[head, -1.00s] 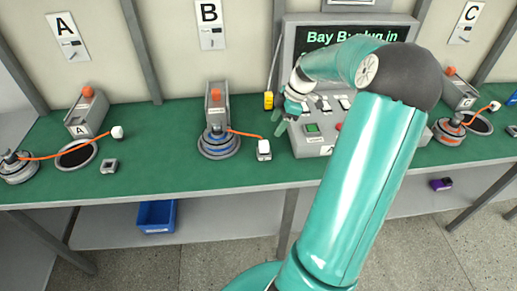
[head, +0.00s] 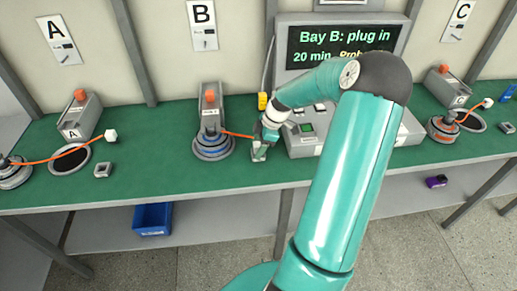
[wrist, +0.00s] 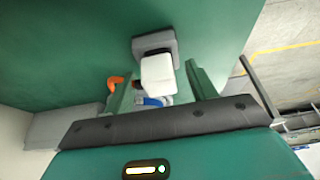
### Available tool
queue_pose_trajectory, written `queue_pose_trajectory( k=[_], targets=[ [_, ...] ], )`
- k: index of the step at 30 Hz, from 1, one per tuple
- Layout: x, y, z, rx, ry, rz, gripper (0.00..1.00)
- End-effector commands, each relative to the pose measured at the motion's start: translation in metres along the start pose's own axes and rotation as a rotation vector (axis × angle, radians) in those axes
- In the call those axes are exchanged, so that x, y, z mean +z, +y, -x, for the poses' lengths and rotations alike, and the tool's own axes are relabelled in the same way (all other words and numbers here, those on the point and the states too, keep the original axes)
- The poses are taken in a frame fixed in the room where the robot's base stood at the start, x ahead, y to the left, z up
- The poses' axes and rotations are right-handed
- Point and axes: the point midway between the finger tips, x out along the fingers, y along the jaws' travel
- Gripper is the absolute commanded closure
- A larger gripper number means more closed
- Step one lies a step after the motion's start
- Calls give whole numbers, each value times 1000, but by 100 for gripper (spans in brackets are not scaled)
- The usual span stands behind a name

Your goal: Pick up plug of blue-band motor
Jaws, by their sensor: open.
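The blue-band motor (head: 213,146) stands on the green bench in front of the grey bay B unit. Its orange cable (head: 236,135) runs right toward my gripper (head: 260,151), which hides most of the plug's area in the head view. In the wrist view, the white plug (wrist: 158,77) shows between the two green fingers of my open gripper (wrist: 160,70), with a finger on either side. The plug is at a small grey holder (wrist: 155,45). I cannot tell whether a finger touches it. A bit of blue and the orange cable (wrist: 115,83) show behind.
A control box (head: 306,140) with a screen (head: 345,42) reading "Bay B: plug in" stands just right of my gripper. A yellow item (head: 262,101) is behind. Bay A's white plug (head: 111,135) and bay C's motor (head: 442,128) are farther off. Green bench (head: 150,180) is clear at front left.

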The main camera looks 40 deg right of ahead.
Motion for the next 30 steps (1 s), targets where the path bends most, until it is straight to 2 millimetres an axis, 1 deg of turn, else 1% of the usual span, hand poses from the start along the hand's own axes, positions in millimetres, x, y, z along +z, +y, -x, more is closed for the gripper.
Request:
queue_pose_trajectory(
  k=[2,3,5,6,10,11,17,20,23,30],
  targets=[
    [0,0,0,0,0,0,46],
    [0,0,0,0,0,0,53],
    [0,0,0,0,0,0,65],
    [0,0,0,0,0,0,73],
    [0,0,1,0,0,0,99],
    [0,0,1,0,0,0,100],
    [0,0,2,1,0,0,100],
    [-3,1,8,2,0,0,100],
    [-9,1,23,4,-1,0,100],
    [-27,1,68,4,-2,0,100]
  ],
)
